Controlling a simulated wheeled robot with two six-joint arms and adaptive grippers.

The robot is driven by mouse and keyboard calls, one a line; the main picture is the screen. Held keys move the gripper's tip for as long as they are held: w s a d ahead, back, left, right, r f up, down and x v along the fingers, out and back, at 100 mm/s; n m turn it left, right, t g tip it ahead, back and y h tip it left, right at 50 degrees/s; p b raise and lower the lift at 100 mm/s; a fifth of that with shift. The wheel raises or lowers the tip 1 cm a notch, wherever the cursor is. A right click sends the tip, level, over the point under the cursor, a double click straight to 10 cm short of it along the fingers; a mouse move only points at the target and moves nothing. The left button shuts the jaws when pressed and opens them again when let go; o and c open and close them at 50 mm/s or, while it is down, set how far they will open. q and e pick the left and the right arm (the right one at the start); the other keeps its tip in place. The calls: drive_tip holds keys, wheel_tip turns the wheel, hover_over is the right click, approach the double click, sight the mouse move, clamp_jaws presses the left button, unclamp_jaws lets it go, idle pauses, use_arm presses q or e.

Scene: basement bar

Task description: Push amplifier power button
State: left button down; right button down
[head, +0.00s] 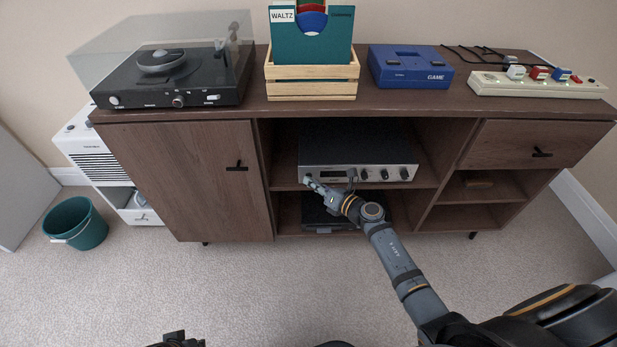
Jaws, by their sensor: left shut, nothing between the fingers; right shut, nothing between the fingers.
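The amplifier (358,148) sits in the upper middle compartment of the brown cabinet. It has a dark top and a silver front panel with several black knobs toward the right. My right arm reaches in from the lower right, and my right gripper (309,181) is shut and empty at the lower left end of the front panel. The small controls there are too small to make out, and I cannot tell whether the fingertips touch the panel. My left gripper (178,340) shows only partly at the bottom edge, shut and empty, far from the cabinet.
A dark device (318,212) sits on the shelf below, partly behind my arm. On the cabinet top (400,100) stand a turntable (170,83), a record crate (312,88), a blue game console (410,70) and a power strip (535,87). A teal bucket (78,228) stands on the carpet.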

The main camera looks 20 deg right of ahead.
idle(0.3)
drive_tip(key=shift+s+a, duration=0.15)
drive_tip(key=shift+s, duration=0.35)
drive_tip(key=s, duration=0.2)
drive_tip(key=s+a+p, duration=0.1)
drive_tip(key=s+p, duration=0.1)
drive_tip(key=s, duration=0.1)
drive_tip(key=shift+s+a, duration=0.35)
